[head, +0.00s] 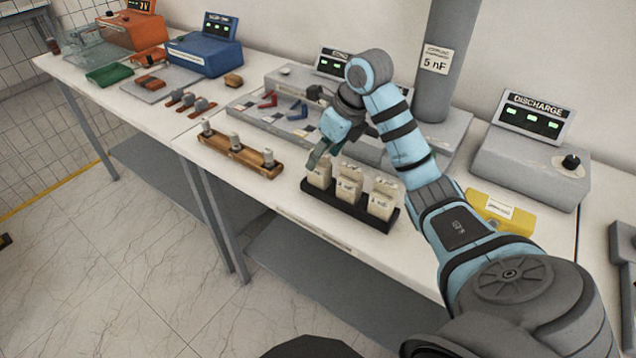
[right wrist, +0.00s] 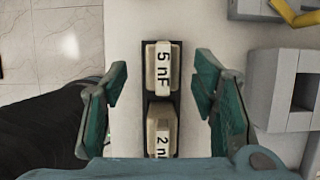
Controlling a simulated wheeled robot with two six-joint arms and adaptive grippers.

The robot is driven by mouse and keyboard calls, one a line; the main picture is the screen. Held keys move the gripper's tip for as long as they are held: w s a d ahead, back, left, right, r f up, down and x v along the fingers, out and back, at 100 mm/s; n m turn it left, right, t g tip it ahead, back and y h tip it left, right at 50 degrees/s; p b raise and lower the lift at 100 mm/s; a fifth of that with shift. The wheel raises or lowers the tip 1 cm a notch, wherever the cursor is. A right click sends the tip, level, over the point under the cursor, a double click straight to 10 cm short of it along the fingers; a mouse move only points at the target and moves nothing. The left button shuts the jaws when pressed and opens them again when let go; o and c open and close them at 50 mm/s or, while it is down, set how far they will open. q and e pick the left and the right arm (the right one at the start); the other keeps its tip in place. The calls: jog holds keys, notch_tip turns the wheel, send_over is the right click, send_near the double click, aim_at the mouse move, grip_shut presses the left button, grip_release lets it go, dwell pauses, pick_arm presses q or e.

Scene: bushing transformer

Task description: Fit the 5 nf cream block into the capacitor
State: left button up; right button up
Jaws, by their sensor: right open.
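The 5 nF cream block (right wrist: 158,70) stands at the end of a black rack (right wrist: 174,50). In the head view it is the leftmost cream block (head: 319,174). A 2 nF cream block (right wrist: 161,128) is beside it, and a third block (head: 383,200) stands at the rack's right end. My right gripper (right wrist: 160,80) is open above the rack, one finger on each side of the 5 nF block, apart from it in the wrist view. In the head view my right gripper (head: 320,156) hides part of the block's top. I cannot clearly identify the capacitor. My left gripper is not in view.
A grey pillar (head: 433,90) carries a "5 nF" sign. A grey housing with a dark opening (right wrist: 304,90) is right of the rack in the wrist view. A wooden holder (head: 240,155), a discharge box (head: 530,165) and a yellow block (head: 500,210) stand nearby.

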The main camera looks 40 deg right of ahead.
aim_at(320, 171)
jog(key=x, duration=0.3)
jog(key=shift+s+d+f, duration=0.15)
jog(key=shift+s+d, duration=0.1)
jog(key=shift+a, duration=0.1)
jog(key=shift+c, duration=0.5)
grip_shut()
jog(key=shift+p, duration=0.3)
